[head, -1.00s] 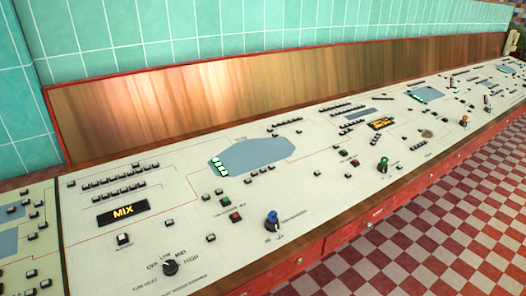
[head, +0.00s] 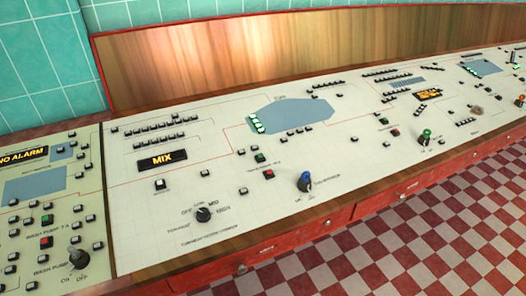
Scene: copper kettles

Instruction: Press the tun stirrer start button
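A long cream control panel (head: 225,225) fills the middle of the head view. On it a green button (head: 259,157) sits just above a red button (head: 269,174), below a grey-blue vessel shape (head: 290,118). The small label beside these buttons is too blurred to read, so I cannot tell which button is the tun stirrer start. A blue-topped knob (head: 304,181) stands to their lower right. A black rotary knob (head: 204,214) with positions around it, including MID and HIGH, is to their lower left. Neither of my grippers shows.
An orange-lit MIX display (head: 162,159) is left of the buttons. A left panel section carries a NO ALARM display (head: 22,157), a red button (head: 46,242) and a grey knob (head: 76,258). A green knob (head: 425,137) is farther right. The checkered floor (head: 420,240) in front looks clear.

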